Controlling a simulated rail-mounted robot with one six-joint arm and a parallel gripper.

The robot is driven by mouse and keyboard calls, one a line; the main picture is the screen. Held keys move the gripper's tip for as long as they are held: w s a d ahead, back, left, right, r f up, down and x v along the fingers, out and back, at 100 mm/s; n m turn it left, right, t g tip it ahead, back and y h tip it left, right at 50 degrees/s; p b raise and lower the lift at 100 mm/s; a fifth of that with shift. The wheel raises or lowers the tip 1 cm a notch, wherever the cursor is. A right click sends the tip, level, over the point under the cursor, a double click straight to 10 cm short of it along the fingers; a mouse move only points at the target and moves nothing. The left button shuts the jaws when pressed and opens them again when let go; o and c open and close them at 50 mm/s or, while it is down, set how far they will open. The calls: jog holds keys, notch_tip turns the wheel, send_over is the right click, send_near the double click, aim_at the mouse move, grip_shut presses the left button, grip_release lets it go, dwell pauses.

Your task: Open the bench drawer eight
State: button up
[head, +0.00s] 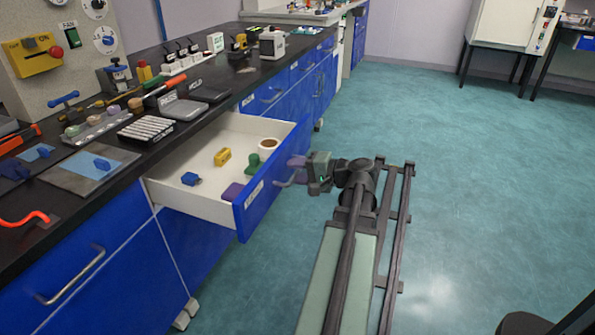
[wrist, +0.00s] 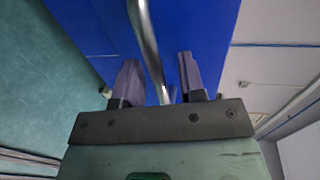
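A blue-fronted bench drawer (head: 268,190) stands pulled well out of the bench. The label on its front is too small to read. Its white inside holds a yellow block, a blue piece, a green piece, a purple piece and a tape roll. My gripper (head: 296,170) is at the outer side of the drawer front. In the wrist view, the silver bar handle (wrist: 147,45) runs between the two purple fingers of my gripper (wrist: 160,82). The fingers are apart, with gaps visible on both sides of the bar.
The black benchtop (head: 60,225) above carries tools, trays and samples. A closed blue drawer with a bar handle (head: 70,278) is at the lower left, and more blue fronts run to the back. The green floor (head: 440,150) to the right is clear.

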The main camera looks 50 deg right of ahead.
jog(key=p+v, duration=0.2)
jog(key=v, duration=0.8)
jog(key=shift+s, duration=0.4)
